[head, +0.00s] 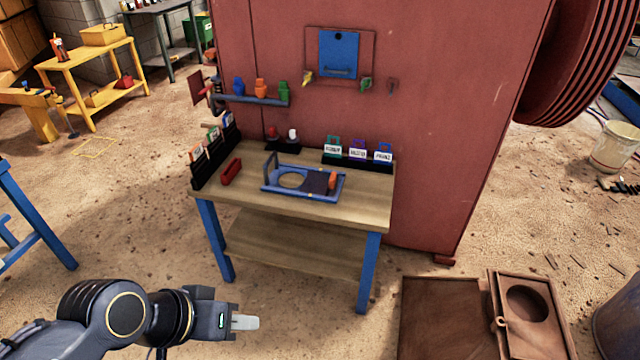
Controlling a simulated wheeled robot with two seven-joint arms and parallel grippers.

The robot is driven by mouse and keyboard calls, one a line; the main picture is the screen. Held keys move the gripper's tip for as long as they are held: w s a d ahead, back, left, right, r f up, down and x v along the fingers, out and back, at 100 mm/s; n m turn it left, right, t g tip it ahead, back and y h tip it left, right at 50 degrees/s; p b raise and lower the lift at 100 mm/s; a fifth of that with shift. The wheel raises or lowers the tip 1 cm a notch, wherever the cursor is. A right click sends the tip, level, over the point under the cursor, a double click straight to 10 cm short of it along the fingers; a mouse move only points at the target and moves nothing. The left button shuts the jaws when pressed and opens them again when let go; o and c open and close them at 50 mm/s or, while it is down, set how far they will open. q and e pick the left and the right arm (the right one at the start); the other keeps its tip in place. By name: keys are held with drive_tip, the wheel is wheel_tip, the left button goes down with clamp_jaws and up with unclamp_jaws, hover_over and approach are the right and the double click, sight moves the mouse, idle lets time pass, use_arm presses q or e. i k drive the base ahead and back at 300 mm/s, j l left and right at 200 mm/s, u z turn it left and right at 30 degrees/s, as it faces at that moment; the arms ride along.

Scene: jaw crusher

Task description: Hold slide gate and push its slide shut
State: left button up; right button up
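The slide gate (302,193) lies flat on the wooden bench top. It has a blue frame with an upright blue handle (271,165) at its left end. Its round opening (292,181) shows uncovered at the left. The dark slide (314,182) sits at the right part of the frame, with an orange grip (333,179) at its right end. My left gripper (245,322) is low at the bottom left, in front of the bench and well apart from the gate. Its fingers are seen side-on, so their gap cannot be told. My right gripper is out of view.
The bench (352,214) stands against the large red machine (440,120). A red tool (231,172) lies left of the gate. Black racks with tags (357,161) line the left and back edges. A brown open box (525,310) is on the floor at bottom right.

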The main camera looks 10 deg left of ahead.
sight(318, 183)
drive_tip(key=i+j+u, duration=0.15)
drive_tip(key=i+j, duration=0.15)
drive_tip(key=i, duration=0.25)
drive_tip(key=i+j+u, duration=0.15)
drive_tip(key=i, duration=0.4)
drive_tip(key=i+j+u, duration=0.15)
drive_tip(key=i, duration=0.45)
drive_tip(key=j, duration=0.1)
